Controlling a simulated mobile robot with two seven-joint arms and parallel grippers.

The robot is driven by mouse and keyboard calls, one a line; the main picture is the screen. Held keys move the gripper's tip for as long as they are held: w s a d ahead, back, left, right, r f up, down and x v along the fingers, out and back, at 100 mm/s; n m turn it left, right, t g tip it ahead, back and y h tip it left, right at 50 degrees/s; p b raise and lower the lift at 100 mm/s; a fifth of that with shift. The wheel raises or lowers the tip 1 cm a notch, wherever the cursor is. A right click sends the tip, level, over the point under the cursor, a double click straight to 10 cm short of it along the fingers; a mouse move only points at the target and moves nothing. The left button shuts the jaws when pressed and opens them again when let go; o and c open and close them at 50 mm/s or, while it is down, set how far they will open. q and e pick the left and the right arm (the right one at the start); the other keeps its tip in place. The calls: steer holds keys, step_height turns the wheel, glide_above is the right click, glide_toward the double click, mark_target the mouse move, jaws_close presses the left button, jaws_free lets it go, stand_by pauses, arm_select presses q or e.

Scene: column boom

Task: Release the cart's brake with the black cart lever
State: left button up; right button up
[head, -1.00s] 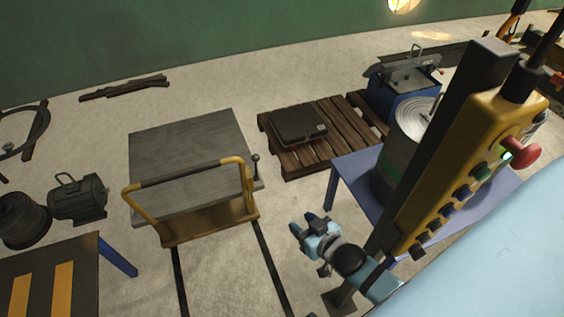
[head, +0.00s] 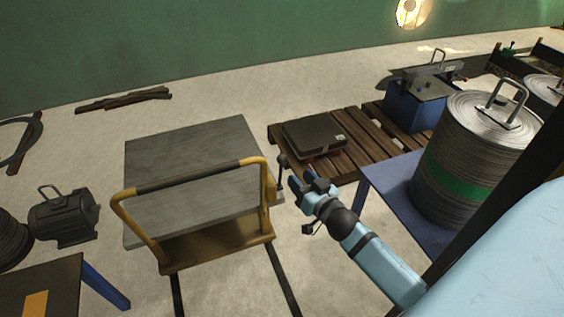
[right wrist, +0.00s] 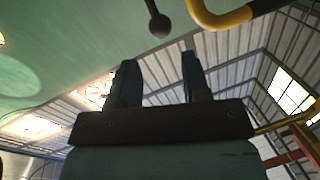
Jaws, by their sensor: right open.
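The cart (head: 185,150) has a grey flat deck and a yellow push handle (head: 265,180) with a dark grip. The black cart lever (head: 282,162) stands upright beside the handle's right side and ends in a round knob. My right gripper (head: 301,182) is open and empty, just right of the lever. In the right wrist view, the lever's knob (right wrist: 160,25) hangs into the top of the picture, beyond the open fingertips (right wrist: 159,62) and roughly in line with the gap between them. The yellow handle (right wrist: 225,18) is to its right. My left gripper is not in view.
A wooden pallet (head: 362,133) carrying a dark flat case (head: 314,135) lies behind the gripper. A blue table (head: 385,190) with a large cable drum (head: 470,150) stands at right. A dark motor (head: 62,218) is at left. Dark rails run along the floor below the cart.

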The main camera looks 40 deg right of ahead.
mark_target(285, 163)
steer(key=w+b, duration=0.1)
steer(key=w, duration=0.8)
steer(key=shift+w+d, duration=0.15)
steer(key=shift+w, duration=0.2)
steer(key=shift+c, duration=0.3)
steer(key=shift+f, duration=0.1)
jaws_close()
